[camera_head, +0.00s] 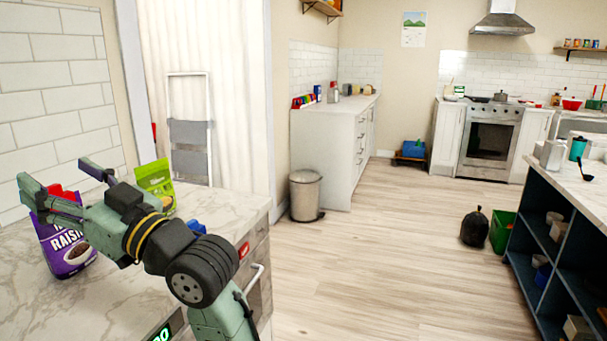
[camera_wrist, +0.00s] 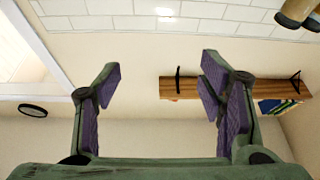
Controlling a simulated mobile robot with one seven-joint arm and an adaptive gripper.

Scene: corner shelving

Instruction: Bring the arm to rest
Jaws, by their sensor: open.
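My arm reaches up from the bottom of the head view over the marble counter (camera_head: 110,295) at the left. My gripper (camera_head: 62,180) is at the arm's far end, above the counter and near the tiled wall. In the wrist view my gripper (camera_wrist: 160,90) has its two fingers spread wide apart with nothing between them. Behind it in the wrist view are a pale wall, white tiles and a wooden shelf (camera_wrist: 215,88).
A purple raisin bag (camera_head: 68,250) stands on the counter, partly hidden behind my gripper. A green bag (camera_head: 157,182) stands farther back, beside the arm. A dark shelf unit (camera_head: 545,220) stands at the right. The wooden floor (camera_head: 370,260) between is mostly clear.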

